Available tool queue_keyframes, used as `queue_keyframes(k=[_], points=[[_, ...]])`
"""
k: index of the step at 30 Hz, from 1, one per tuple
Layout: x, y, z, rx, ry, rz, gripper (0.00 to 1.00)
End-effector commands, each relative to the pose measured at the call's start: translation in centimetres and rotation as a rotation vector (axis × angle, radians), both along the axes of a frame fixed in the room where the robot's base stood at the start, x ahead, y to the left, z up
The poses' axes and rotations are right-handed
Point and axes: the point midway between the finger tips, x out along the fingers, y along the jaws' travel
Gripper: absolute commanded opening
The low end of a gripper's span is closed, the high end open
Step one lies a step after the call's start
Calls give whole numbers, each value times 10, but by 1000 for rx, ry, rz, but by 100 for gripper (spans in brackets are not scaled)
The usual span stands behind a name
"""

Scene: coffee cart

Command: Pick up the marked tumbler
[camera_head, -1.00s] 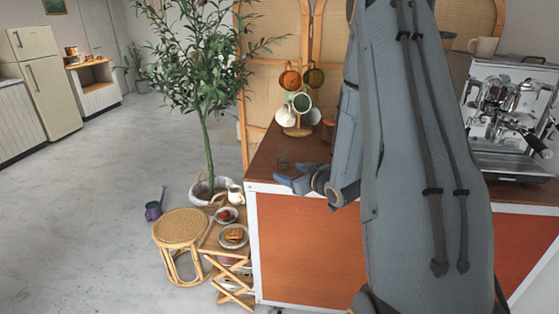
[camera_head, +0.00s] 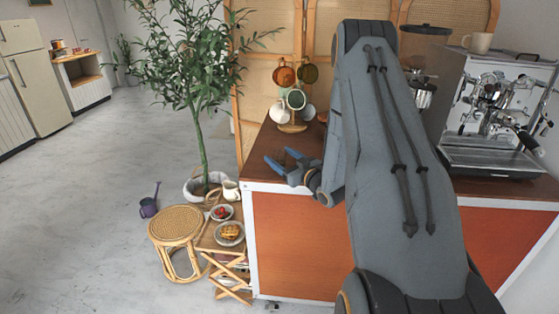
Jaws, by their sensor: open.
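My gripper (camera_head: 277,155), with blue fingers, is open over the left end of the brown cart top (camera_head: 259,149). Its fingers spread toward the left edge of the cart. I cannot make out a marked tumbler for certain in this view. My arm covers much of the middle of the cart top, and a small clear glass near the fingers would be hard to see. No mark on any vessel can be read.
A mug tree with several mugs (camera_head: 296,99) stands behind my gripper. The espresso machine (camera_head: 498,115), with a cup (camera_head: 480,42) on top, is at the right. A potted tree (camera_head: 202,150), rattan stool (camera_head: 176,224) and small folding table with plates (camera_head: 229,233) stand left of the cart.

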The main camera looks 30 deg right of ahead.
Motion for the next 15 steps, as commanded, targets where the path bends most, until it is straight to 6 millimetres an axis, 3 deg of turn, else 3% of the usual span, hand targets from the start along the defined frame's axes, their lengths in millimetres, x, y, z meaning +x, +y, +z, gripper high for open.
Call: queue_keyframes(k=[10, 15], points=[[9, 3, -1, 0, 1, 1, 64], [8, 3, -1, 0, 1, 1, 36]])
